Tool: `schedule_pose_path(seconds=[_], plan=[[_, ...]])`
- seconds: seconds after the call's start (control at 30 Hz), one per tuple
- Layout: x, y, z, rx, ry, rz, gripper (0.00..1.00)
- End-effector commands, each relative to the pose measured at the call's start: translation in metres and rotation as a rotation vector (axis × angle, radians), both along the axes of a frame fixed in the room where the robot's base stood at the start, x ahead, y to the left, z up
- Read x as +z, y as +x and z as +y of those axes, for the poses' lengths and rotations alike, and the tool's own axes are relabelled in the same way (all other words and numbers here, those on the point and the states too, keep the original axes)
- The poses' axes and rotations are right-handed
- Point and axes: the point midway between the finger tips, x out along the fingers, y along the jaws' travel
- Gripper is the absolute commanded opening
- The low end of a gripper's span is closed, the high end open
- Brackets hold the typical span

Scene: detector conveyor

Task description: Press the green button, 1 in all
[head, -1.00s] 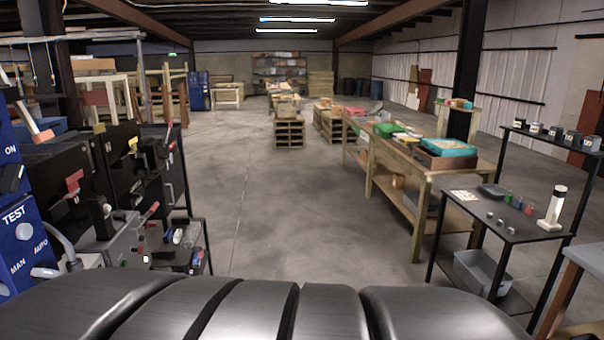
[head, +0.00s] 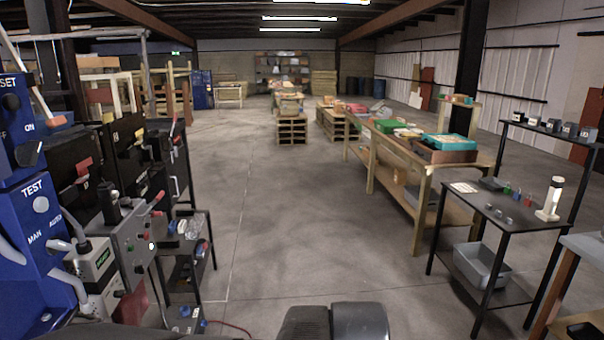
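No green button can be made out for certain. A grey control box (head: 128,243) stands at the left, with a black joystick, a red-handled lever (head: 157,197) and a small bright white spot (head: 151,246). Its other small controls are too small to tell apart by colour. In front of it is a pale device (head: 92,262) with a small greenish patch on its face. A blue panel (head: 40,225) marked TEST, MAN and AUTO is at the far left edge. My gripper is not in view; only dark rounded parts of my arm show at the bottom edge.
Black cabinets (head: 84,185) with levers stand behind the grey box. A small black shelf stand (head: 186,262) is to its right. A black table (head: 490,217) and a long wooden bench (head: 420,178) line the right side. The concrete floor between is clear.

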Motion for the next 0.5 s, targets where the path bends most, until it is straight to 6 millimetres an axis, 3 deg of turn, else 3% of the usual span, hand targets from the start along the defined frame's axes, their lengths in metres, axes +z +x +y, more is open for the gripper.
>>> schedule_pose_path(seconds=[0.07,0.5], plan=[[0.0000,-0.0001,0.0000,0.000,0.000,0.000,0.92],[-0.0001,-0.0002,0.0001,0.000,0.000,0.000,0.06]])
